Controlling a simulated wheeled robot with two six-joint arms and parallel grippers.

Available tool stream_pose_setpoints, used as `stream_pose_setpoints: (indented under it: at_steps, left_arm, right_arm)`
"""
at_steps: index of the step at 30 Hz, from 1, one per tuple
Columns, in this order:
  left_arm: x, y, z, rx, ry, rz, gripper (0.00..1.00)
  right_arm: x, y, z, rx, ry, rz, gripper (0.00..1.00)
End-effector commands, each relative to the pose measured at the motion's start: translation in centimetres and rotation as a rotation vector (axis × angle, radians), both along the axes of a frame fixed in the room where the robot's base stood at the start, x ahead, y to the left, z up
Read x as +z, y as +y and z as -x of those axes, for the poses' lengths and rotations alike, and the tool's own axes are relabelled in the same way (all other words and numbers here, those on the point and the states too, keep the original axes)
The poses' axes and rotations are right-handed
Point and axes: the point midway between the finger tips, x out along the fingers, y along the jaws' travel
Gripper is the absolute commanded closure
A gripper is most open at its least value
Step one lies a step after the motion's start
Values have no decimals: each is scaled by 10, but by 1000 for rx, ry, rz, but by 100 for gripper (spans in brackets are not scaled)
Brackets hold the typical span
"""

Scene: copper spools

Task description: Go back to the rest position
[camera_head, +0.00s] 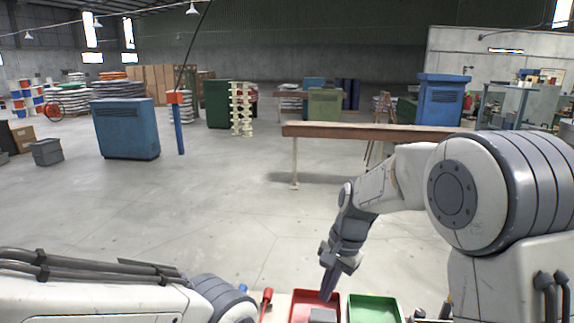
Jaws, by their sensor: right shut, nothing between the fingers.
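My right gripper (330,284) hangs from the right arm near the bottom middle, fingers pointing down. It is shut and empty, in front of or above the red tray (298,305). My left arm comes in low at the left, and its gripper is not in view. No copper spool can be made out.
A green tray (375,311) stands to the right of the red tray, and a grey block (322,315) shows at the red one. A red-handled tool (266,299) lies left of them. A long brown-topped bench (370,131) stands beyond. Open concrete floor (190,215) lies at left.

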Motion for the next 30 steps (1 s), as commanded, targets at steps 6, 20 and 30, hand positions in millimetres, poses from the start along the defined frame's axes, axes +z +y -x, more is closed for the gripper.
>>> stream_pose_setpoints:
  at_steps: [6,20,30]
  left_arm:
    - [0,0,0,0,0,0,50]
    - [-26,0,0,0,-1,1,50]
    - [-109,0,0,2,0,0,50]
  right_arm:
    - [26,54,134,643,-100,61,100]
    - [-12,38,263,1330,-199,108,100]
    - [-94,39,262,1320,-197,107,100]
